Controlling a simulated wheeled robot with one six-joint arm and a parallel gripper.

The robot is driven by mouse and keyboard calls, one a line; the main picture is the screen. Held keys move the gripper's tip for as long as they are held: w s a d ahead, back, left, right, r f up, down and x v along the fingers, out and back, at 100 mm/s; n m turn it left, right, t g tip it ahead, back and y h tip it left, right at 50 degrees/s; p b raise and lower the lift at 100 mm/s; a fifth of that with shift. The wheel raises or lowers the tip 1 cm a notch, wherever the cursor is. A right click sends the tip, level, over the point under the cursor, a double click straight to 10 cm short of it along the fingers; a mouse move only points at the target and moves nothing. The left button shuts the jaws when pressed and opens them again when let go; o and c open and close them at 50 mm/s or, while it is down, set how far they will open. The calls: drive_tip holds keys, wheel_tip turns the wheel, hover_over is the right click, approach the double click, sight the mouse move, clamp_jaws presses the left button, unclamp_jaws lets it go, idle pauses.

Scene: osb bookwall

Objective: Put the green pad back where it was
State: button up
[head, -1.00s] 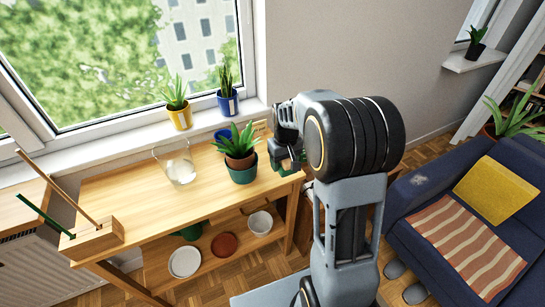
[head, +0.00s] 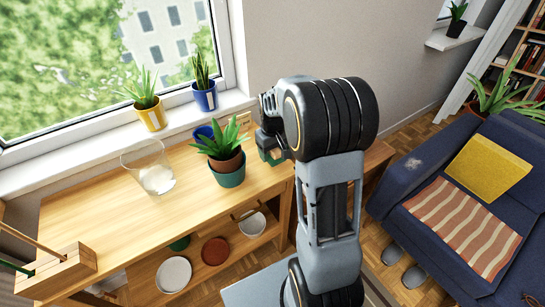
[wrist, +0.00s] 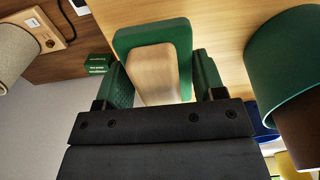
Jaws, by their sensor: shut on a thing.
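The green pad (wrist: 150,36) has a pale wooden grip block (wrist: 155,75) on it. My gripper (wrist: 163,82) is shut on this block, with one dark green finger on each side. In the head view the green pad (head: 276,158) is partly hidden by my gripper (head: 270,143), at the right end of the wooden bench (head: 100,205). It is just right of the potted plant. I cannot tell whether the pad touches the bench top.
A plant in a green pot (head: 229,176) stands close left of my gripper; the pot (wrist: 285,65) also shows in the wrist view. A glass jar (head: 150,170) and a wooden box (head: 60,270) stand further left. Small green boxes (wrist: 97,65) lie near a socket panel (wrist: 45,30).

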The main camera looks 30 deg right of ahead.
sight(273, 157)
drive_tip(key=shift+f, duration=1.35)
drive_tip(key=shift+f, duration=0.2)
drive_tip(key=o, duration=1)
wheel_tip(273, 157, up, 12)
drive_tip(key=shift+f+p, duration=0.15)
drive_tip(key=shift+p, duration=0.35)
drive_tip(key=s+a+t, duration=0.1)
drive_tip(key=s+a, duration=0.3)
drive_tip(key=s, duration=0.4)
drive_tip(key=s+a+m+t, duration=0.1)
drive_tip(key=s+a+t, duration=0.1)
drive_tip(key=s+a, duration=0.3)
drive_tip(key=s, duration=0.3)
drive_tip(key=shift+a+r, duration=0.25)
drive_tip(key=shift+a, duration=0.05)
